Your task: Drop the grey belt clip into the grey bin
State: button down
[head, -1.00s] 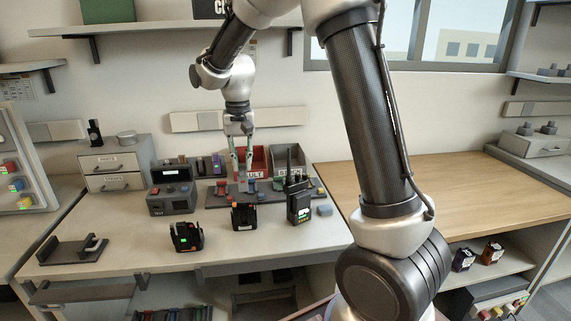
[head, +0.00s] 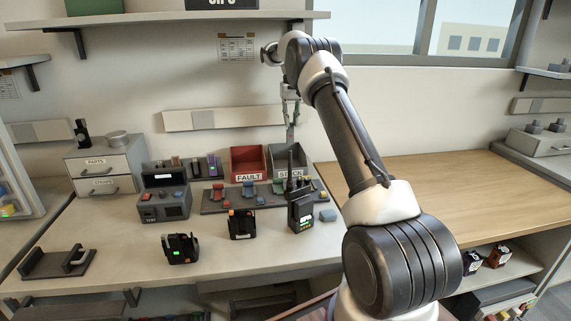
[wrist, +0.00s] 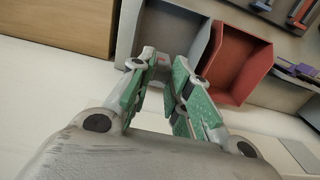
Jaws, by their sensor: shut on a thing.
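My gripper (head: 290,98) is up over the grey bin (head: 305,168), which is labelled STOCK and stands at the back of the bench against the wall. Its green-padded fingers, also large in the wrist view (wrist: 157,80), are shut on the small grey belt clip (wrist: 160,72), which shows only in part between the fingertips. In the wrist view the grey bin (wrist: 190,38) lies beyond the fingertips, left of the red bin. A radio with an antenna hides part of the bin's front in the head view.
The red FAULT bin (head: 249,177) stands directly left of the grey bin. The black radio (head: 301,213) with its tall antenna stands in front. A dark mat (head: 215,207) with coloured parts lies before the bins. The wooden bench (head: 440,185) at right is clear.

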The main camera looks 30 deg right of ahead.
jog(key=shift+d+f, duration=0.1)
jog(key=shift+f, duration=2.85)
jog(key=c, duration=1.3)
grip_release()
jog(key=shift+o, duration=0.2)
notch_tip(320, 180, up, 12)
send_over(292, 132)
